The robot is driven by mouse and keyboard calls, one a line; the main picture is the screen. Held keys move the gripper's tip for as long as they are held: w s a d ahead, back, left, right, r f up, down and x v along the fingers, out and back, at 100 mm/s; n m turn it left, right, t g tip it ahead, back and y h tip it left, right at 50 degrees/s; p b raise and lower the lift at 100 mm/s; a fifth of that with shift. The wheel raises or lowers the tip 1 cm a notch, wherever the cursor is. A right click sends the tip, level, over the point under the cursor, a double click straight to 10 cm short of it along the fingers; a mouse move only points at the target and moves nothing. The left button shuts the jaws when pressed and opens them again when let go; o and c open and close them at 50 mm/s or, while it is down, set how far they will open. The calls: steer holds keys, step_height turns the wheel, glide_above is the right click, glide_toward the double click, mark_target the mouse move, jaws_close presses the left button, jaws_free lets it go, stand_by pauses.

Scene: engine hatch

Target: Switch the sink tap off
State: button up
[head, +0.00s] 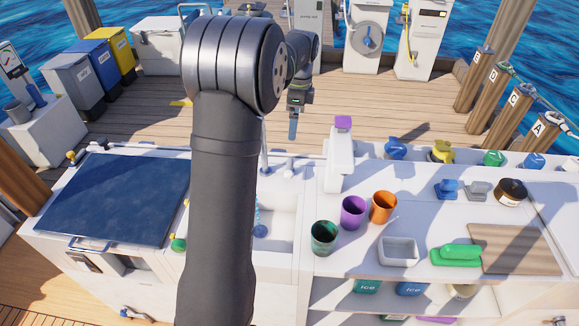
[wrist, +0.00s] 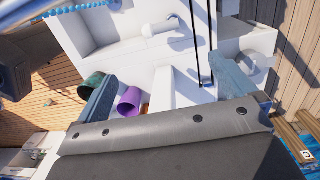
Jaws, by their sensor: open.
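The white sink (head: 284,222) is in the counter, just right of my arm in the head view, and at the upper left of the wrist view (wrist: 95,28). A blue beaded stream (head: 258,205) drops into it and also shows in the wrist view (wrist: 67,8). A white tap-like fitting (wrist: 160,28) stands by the sink in the wrist view. In the head view my arm hides much of the tap area. My gripper (head: 293,128) hangs beyond the counter's back edge. Its blue-grey fingers are wide apart and empty in the wrist view (wrist: 167,92).
A white post with a purple top (head: 340,155) stands right of the sink. Green (head: 324,237), purple (head: 353,212) and orange (head: 383,207) cups are nearby. A dark blue panel (head: 115,198) is left. Open deck (head: 390,110) lies behind the counter.

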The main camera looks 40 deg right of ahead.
steer(key=shift+d+r, duration=0.1)
steer(key=shift+r, duration=0.8)
